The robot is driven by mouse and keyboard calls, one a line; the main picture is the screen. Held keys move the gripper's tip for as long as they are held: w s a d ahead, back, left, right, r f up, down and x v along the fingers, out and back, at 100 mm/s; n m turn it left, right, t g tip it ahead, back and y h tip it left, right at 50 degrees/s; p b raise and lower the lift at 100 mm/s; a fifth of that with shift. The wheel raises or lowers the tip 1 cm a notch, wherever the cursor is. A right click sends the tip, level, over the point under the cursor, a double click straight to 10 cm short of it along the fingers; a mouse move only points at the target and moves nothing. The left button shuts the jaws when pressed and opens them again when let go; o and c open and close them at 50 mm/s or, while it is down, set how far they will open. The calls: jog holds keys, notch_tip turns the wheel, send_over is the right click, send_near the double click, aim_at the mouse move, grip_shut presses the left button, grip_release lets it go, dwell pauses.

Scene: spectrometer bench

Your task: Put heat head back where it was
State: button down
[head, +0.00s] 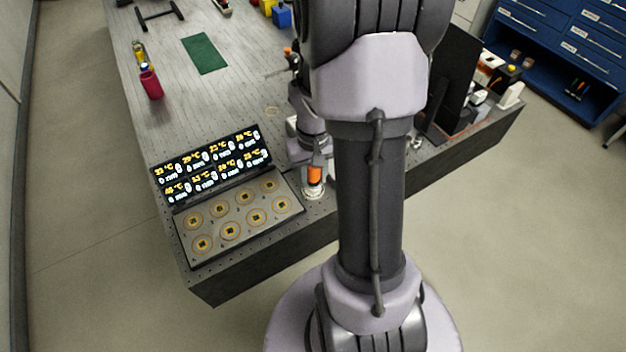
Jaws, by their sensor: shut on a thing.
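A heat head, apparently the upright cylinder with an orange band (314,176), is at the right end of the hot plate unit, near the bench's front edge. My gripper (313,160) comes down onto it from above and is shut on it. Its pale round foot (313,193) shows at the bench top; I cannot tell whether it touches. My wrist hides its upper part. The hot plate unit (240,218) has several round numbered spots and a lit display (212,163) behind them with temperature readings.
A dark upright panel (452,80) stands at the right. Blue drawers (560,45) are beyond. My arm hides the bench's middle.

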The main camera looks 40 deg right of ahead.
jog(key=shift+w+f, duration=0.1)
jog(key=shift+f, duration=0.5)
jog(key=shift+r, duration=0.15)
jog(key=c, duration=1)
grip_release()
